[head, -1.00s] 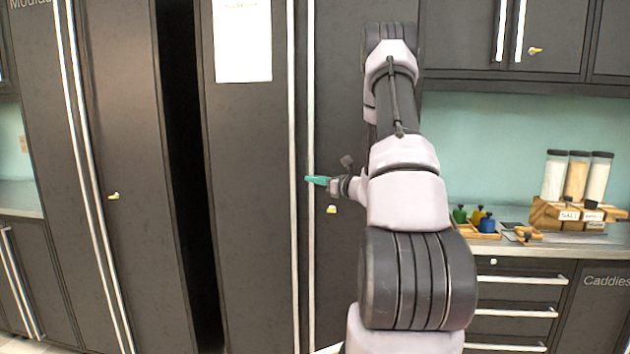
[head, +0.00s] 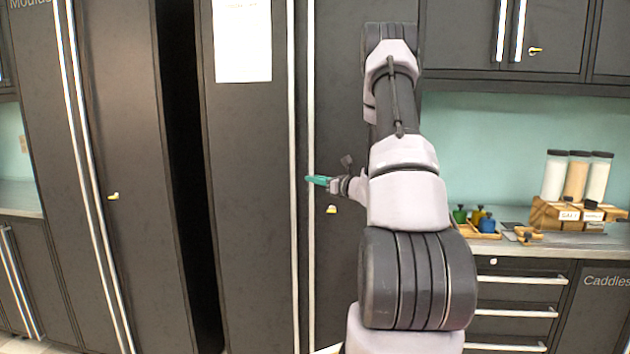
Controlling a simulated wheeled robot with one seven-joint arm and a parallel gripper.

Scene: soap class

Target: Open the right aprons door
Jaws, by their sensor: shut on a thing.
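The tall dark cabinet in the middle has two doors with long upright metal handles side by side. The right door (head: 338,120) is partly hidden behind my arm, and its handle (head: 311,260) runs along its left edge. It looks shut or nearly so; a small opening cannot be told. The left door (head: 250,200) carries a white paper sheet (head: 242,40), whose writing is not readable. My gripper (head: 316,181), with teal fingertips, reaches left from my arm and is shut on the right door's handle at about mid-height.
A dark upright gap (head: 188,180) stands left of the left door. Further left is another tall cabinet (head: 125,150) with long handles. At right, a counter (head: 520,242) holds jars (head: 577,176) in a wooden rack and small coloured bottles (head: 478,218), above drawers (head: 515,281).

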